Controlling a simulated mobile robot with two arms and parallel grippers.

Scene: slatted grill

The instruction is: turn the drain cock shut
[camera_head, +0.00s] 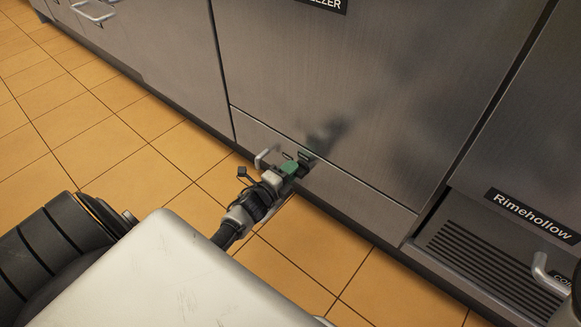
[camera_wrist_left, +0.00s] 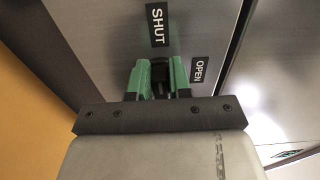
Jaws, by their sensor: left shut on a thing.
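My left gripper (camera_head: 298,163) reaches the low front panel of the steel unit in the head view. Its green fingers, also in the left wrist view (camera_wrist_left: 159,74), are shut on the black drain cock (camera_wrist_left: 160,73). The cock shows between the fingers; its far end and the angle of its handle are hard to make out. A SHUT label (camera_wrist_left: 157,27) lies above the cock in the wrist view, and an OPEN label (camera_wrist_left: 199,69) lies just right of the fingers. My right gripper does not show.
A vented panel (camera_head: 488,262) and another handle (camera_head: 548,275) are at the lower right. Orange floor tiles (camera_head: 130,180) lie open at the left.

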